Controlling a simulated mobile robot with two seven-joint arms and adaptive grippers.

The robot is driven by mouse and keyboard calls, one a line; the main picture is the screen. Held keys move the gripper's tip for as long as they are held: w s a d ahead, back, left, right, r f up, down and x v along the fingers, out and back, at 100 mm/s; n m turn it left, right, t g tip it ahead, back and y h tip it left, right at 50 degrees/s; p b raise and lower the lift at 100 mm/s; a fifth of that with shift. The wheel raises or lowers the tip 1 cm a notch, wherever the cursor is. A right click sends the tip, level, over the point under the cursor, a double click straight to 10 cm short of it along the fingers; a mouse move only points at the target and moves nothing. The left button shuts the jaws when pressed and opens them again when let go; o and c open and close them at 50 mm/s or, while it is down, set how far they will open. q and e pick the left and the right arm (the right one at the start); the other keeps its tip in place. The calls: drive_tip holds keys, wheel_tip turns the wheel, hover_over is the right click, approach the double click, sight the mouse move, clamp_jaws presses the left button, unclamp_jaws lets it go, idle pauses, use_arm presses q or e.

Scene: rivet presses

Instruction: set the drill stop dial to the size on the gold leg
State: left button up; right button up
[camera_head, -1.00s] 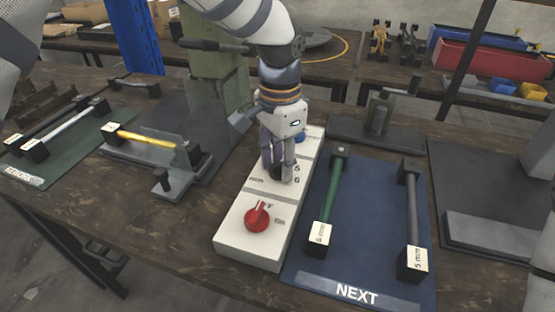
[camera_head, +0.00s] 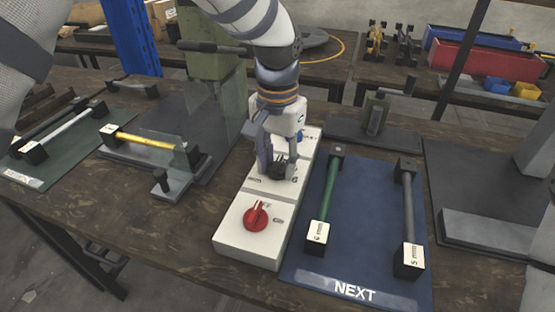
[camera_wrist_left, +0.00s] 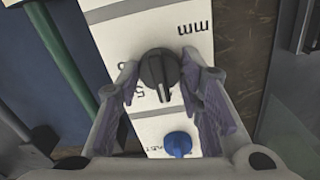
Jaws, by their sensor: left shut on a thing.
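The control box (camera_head: 231,236) is white, with a black dial (camera_head: 278,168) in its middle section. My left gripper (camera_head: 277,172) points down over it, shut on the dial. In the left wrist view the fingers stand on both sides of the black dial (camera_wrist_left: 160,72). Its white pointer line points to the bottom of that picture. A "5" and "mm" are printed near it; other marks are partly hidden. The gold leg (camera_head: 147,140) lies in the fixture at the left, behind a clear guard; the writing on its end label (camera_head: 110,132) is too small to read.
A red knob (camera_head: 256,215) is at the box's near end, a blue knob (camera_wrist_left: 177,143) at its far end. A blue mat (camera_head: 308,262) marked NEXT holds a green leg (camera_head: 329,195) and a grey leg (camera_head: 411,205). A green mat (camera_head: 62,165) with legs lies left.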

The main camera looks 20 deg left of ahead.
sight(278, 163)
use_arm(q)
drive_tip(key=o, duration=1.2)
drive_tip(key=shift+c, duration=0.2)
wheel_tip(278, 163, up, 12)
drive_tip(key=shift+f, duration=0.1)
